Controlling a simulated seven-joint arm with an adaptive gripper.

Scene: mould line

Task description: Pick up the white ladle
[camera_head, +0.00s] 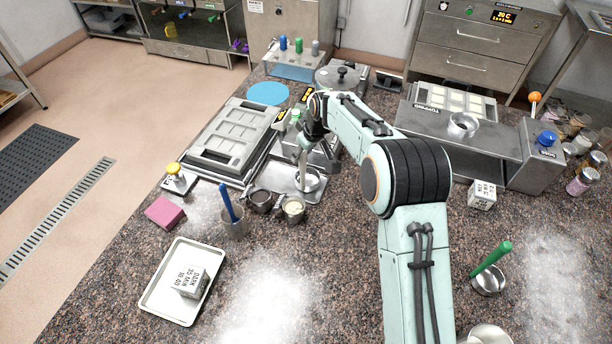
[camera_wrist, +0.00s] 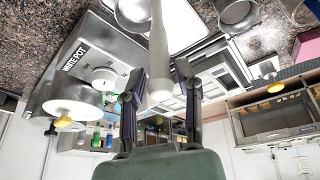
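The white ladle (camera_head: 303,168) stands with its pale handle upright and its lower end at a metal tray (camera_head: 284,190) in the middle of the counter. In the wrist view the handle (camera_wrist: 159,40) comes down from the top edge, its end between the fingers. My gripper (camera_head: 306,143) is above the tray, at the top of the handle. In the wrist view my gripper (camera_wrist: 161,78) has its fingers spread on both sides of the handle, with gaps showing. The ladle's bowl is hard to make out.
Two small pots (camera_head: 293,209) and a container with a blue handle (camera_head: 229,207) stand in front of the tray. A mould press (camera_head: 215,140) lies to the left.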

